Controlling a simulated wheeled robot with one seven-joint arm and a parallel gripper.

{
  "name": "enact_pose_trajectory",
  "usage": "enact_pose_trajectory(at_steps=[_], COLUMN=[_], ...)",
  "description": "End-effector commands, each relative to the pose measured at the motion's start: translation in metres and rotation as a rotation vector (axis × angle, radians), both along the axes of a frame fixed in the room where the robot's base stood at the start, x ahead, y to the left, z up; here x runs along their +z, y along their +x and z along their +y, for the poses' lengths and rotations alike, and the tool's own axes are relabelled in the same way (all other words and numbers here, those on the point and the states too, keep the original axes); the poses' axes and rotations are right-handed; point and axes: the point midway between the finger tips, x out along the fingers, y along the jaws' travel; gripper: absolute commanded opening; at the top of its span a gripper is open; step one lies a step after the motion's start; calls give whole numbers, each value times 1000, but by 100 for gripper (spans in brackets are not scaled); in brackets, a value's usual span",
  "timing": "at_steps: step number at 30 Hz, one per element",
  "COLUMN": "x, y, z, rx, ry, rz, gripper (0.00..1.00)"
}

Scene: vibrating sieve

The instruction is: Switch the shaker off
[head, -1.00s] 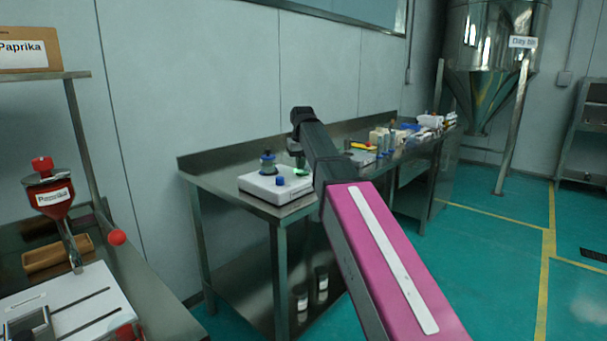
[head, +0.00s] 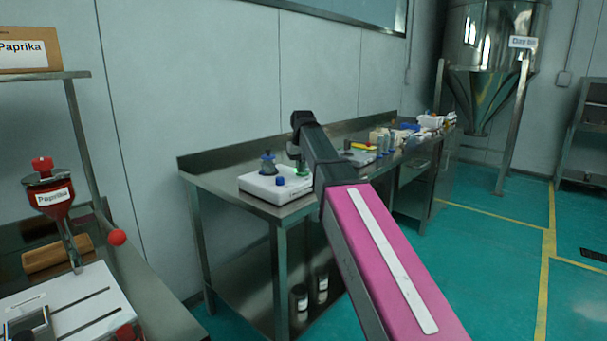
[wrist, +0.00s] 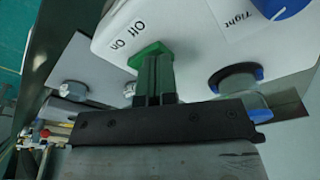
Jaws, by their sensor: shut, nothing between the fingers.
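The shaker (head: 262,189) is a white box on the near end of the steel bench in the head view. Its white top with "Off" and "On" labels fills much of the wrist view (wrist: 190,45). A green switch (wrist: 149,50) sits beside the labels. My gripper (wrist: 154,62) is shut and empty, its fingertips at the green switch and partly covering it; I cannot tell whether they press on it. In the head view my gripper (head: 300,163) points down over the shaker's right side. A blue knob (head: 280,181) also shows on the shaker, beside a "Tight" label in the wrist view.
The steel bench (head: 240,203) runs back to the right, with several small items beyond the shaker. A grey fitting (head: 267,163) stands on the shaker's left part. A red paprika hopper (head: 51,196) stands on a separate bench at left. The green floor at right is open.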

Motion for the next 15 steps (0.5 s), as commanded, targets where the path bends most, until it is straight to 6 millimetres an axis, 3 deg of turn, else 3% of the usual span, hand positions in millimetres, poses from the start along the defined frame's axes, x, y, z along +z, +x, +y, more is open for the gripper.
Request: enact_pose_trajectory(at_steps=[15], x=[0], y=[0], z=[0], rx=[0], ry=[0], rz=[-1], gripper=[0])
